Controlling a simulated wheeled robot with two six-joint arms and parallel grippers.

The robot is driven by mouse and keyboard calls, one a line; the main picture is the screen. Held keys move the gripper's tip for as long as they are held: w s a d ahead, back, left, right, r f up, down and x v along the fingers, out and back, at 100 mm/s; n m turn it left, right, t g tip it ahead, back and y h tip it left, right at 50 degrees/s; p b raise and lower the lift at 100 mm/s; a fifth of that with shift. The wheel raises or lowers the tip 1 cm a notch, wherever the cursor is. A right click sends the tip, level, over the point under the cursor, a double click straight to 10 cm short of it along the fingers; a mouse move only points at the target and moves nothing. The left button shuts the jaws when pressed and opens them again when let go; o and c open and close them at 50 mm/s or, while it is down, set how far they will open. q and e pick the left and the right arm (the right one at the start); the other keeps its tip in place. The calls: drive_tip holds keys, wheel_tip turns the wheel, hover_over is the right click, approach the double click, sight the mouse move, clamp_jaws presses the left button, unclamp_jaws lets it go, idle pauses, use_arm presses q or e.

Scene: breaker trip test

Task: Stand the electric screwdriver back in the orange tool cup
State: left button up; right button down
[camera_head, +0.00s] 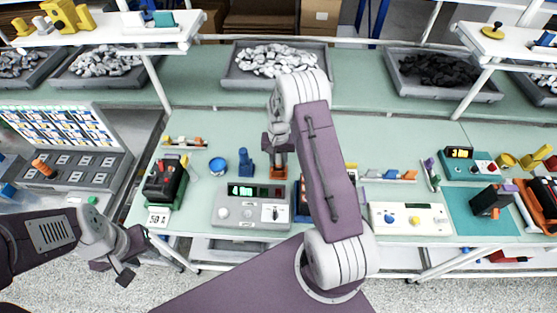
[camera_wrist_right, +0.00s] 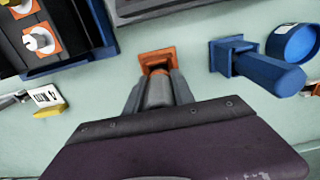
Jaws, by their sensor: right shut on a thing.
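My right gripper (camera_head: 278,148) is shut on the electric screwdriver, whose grey body (camera_wrist_right: 158,92) shows between the fingers in the right wrist view. The orange tool cup (camera_head: 279,172) is directly below this gripper; its square orange rim (camera_wrist_right: 157,54) shows just beyond the fingertips. The screwdriver lines up with the cup, but its lower end is hidden, so I cannot tell how far inside it is. My left gripper (camera_head: 114,271) is empty and open at the lower left, in front of the bench and away from the cup.
A blue holder with a blue tool (camera_head: 246,163) stands just left of the orange cup, with a round blue container (camera_head: 218,166) further left. A grey test unit with a green display (camera_head: 250,207) sits in front. My right arm hides part of the bench.

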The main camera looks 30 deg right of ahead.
drive_tip(key=c, duration=1)
unclamp_jaws()
drive_tip(key=shift+o, duration=0.2)
wheel_tip(320, 180, up, 9)
drive_tip(key=shift+r+b, duration=0.1)
drive_tip(key=shift+b, duration=0.7)
